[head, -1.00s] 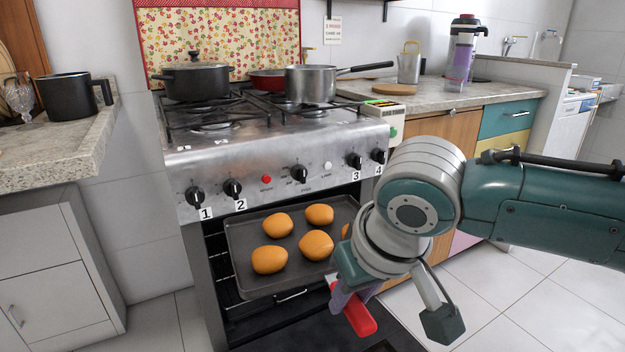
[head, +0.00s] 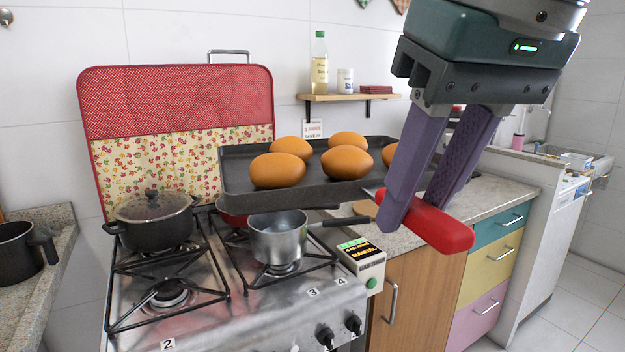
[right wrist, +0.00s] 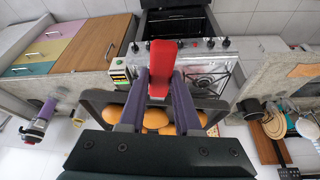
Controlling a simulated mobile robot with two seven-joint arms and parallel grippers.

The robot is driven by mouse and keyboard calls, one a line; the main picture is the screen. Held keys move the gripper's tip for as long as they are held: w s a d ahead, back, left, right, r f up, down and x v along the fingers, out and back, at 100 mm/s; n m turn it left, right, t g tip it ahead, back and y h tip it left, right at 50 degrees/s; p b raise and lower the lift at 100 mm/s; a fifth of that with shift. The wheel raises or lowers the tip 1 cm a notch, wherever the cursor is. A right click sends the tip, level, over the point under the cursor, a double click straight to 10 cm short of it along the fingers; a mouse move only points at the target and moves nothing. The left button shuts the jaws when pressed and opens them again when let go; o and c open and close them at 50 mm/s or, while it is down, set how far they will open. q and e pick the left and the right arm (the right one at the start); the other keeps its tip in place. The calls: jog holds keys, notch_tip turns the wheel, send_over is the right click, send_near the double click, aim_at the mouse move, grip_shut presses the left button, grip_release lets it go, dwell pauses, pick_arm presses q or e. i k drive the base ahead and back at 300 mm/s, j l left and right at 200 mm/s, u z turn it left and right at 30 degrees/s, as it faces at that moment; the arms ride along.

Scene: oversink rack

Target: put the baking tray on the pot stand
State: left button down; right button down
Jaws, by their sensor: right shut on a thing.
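The dark baking tray (head: 330,192) is in the air above the right side of the stove and the counter, carrying several orange-brown rolls (head: 278,170). It looks roughly level. My right gripper (head: 416,214) is shut on the red handle (head: 443,228) at the tray's near side. In the right wrist view the red handle (right wrist: 160,68) stands between the purple fingers, with rolls (right wrist: 155,118) behind them. A round wooden board (head: 364,208), likely the pot stand, lies on the counter right of the stove, partly hidden below the tray. My left gripper is out of view.
A black lidded pot (head: 152,221) and a steel saucepan (head: 278,238) stand on the stove, the saucepan's handle reaching right below the tray. A wall shelf (head: 350,97) holds a bottle (head: 319,64). A timer box (head: 362,262) sits at the stove's right edge.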

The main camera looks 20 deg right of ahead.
aim_at(370, 208)
jog(key=i+l+z, duration=0.1)
jog(key=i+l, duration=0.35)
jog(key=i+l+z, duration=0.1)
jog(key=i+l, duration=0.25)
jog(key=i, duration=0.3)
jog(key=i+l+z, duration=0.1)
jog(key=i+l, duration=0.25)
jog(key=i, duration=0.25)
